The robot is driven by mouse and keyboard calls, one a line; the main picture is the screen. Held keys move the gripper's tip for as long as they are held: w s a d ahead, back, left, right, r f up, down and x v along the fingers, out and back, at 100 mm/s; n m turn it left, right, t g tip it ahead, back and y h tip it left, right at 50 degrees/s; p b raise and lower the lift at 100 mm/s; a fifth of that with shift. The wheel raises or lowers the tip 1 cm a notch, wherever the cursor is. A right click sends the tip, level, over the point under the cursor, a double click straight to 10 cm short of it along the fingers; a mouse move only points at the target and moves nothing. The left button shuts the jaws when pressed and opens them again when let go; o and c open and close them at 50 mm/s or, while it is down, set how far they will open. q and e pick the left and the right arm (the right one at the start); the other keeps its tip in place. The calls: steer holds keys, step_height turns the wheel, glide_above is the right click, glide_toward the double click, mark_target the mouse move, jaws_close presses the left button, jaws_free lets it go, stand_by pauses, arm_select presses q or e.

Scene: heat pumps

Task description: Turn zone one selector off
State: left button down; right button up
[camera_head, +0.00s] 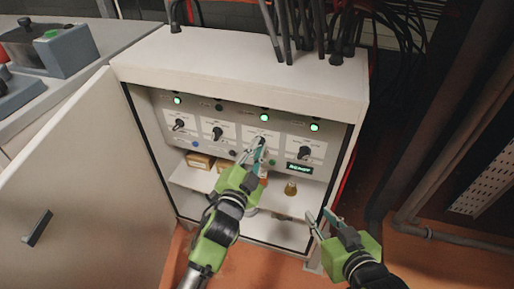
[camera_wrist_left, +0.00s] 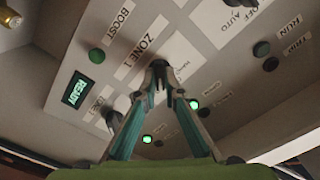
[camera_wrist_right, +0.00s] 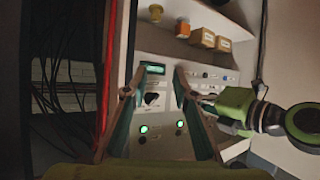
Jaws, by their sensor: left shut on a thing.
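The control panel (camera_head: 238,128) is inside the open white cabinet and carries a row of black rotary selectors. The zone one selector (camera_wrist_left: 159,66) sits by the "ZONE 1" label (camera_wrist_left: 136,57) in the left wrist view. My left gripper (camera_head: 259,147) is at the third selector from the left and mostly hides it. In the left wrist view its fingers (camera_wrist_left: 161,82) are shut on that selector. The selector's exact pointing direction is hidden. My right gripper (camera_head: 322,216) is open and empty, in front of the cabinet's lower right edge; its fingers stand apart in the right wrist view (camera_wrist_right: 155,84).
Green lamps are lit above the first (camera_head: 178,100), third (camera_head: 264,118) and fourth (camera_head: 314,127) selectors; the second lamp (camera_head: 219,107) is dark. A lower shelf holds small boxes (camera_head: 200,161) and a brass part (camera_head: 290,188). The open door (camera_head: 85,190) stands left; pipes (camera_head: 440,130) run right.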

steer(key=s+d+f+g+h+p, duration=0.1)
steer(key=s+d+f+g+p, duration=0.25)
steer(key=s, duration=0.45)
steer(key=s+d+f+g+h+p, duration=0.1)
steer(key=s+d+f+g+p, duration=0.15)
steer(key=s+g, duration=0.35)
arm_select(q)
steer(key=n+p, duration=0.1)
steer(key=n, duration=0.8)
steer(key=shift+a, duration=0.15)
arm_select(e)
step_height(320, 180, down, 8)
steer(key=a, duration=0.1)
steer(key=shift+w+a+r+t, duration=0.15)
steer(key=shift+t, duration=0.2)
arm_select(q)
steer(key=c, duration=2.1)
jaws_free()
steer(key=shift+c, duration=0.2)
